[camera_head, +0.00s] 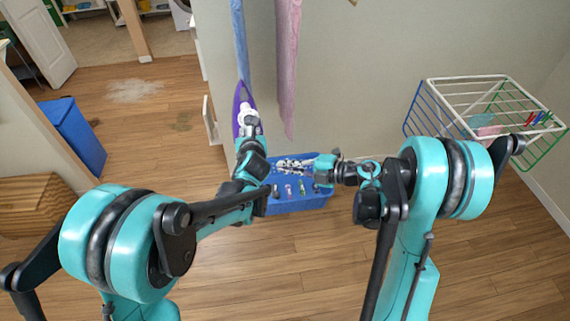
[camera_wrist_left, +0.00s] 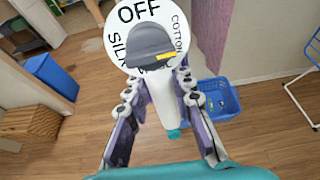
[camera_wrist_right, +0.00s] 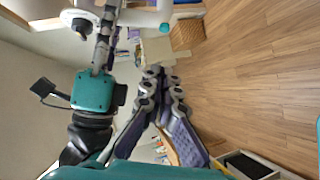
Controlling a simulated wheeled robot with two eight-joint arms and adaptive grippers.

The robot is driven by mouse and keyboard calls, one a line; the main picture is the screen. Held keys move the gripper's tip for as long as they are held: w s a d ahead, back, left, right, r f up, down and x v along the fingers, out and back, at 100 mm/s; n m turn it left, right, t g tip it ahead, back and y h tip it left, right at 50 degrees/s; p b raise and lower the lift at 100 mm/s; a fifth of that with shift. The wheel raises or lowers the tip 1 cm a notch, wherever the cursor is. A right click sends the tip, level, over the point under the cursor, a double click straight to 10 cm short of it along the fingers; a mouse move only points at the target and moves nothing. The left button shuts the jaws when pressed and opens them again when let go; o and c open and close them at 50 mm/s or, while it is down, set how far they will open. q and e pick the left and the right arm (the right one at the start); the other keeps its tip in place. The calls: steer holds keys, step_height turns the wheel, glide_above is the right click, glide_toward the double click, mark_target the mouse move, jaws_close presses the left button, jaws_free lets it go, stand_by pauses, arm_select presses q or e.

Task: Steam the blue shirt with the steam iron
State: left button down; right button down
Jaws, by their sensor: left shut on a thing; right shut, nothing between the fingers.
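The steam iron (camera_head: 243,97), purple and white, is held upright in front of the hanging cloths. My left gripper (camera_head: 250,128) is shut on it. In the left wrist view, its white dial (camera_wrist_left: 124,22) reads OFF, SILK and COTTON, with a grey knob, and its white body (camera_wrist_left: 163,100) is between the fingers. A narrow blue cloth (camera_head: 240,35), likely the blue shirt seen edge-on, hangs just above the iron; I cannot tell whether they touch. My right gripper (camera_head: 325,168) is shut and empty, right of and below the iron; its fingers show in the right wrist view (camera_wrist_right: 162,78).
A pink cloth (camera_head: 287,65) hangs right of the blue one. A blue basket (camera_head: 305,204) with small items is below my grippers. A drying rack (camera_head: 470,80) stands at right by the wall. A blue bin (camera_head: 72,132) stands at left.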

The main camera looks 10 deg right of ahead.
steer(key=w+a+f, duration=0.3)
steer(key=w+a, duration=0.4)
steer(key=shift+w+f, duration=0.2)
steer(key=shift+f, duration=0.1)
steer(key=shift+w+a+f, duration=0.1)
steer(key=shift+w+f, duration=0.1)
steer(key=shift+w, duration=0.35)
steer(key=shift+w+f, duration=0.15)
steer(key=shift+w, duration=0.35)
steer(key=shift+s+r, duration=0.1)
steer(key=shift+s, duration=0.05)
steer(key=s+a+v, duration=0.1)
steer(key=s+v, duration=0.1)
steer(key=v, duration=1)
steer(key=shift+s+r, duration=0.2)
steer(key=shift+r, duration=0.15)
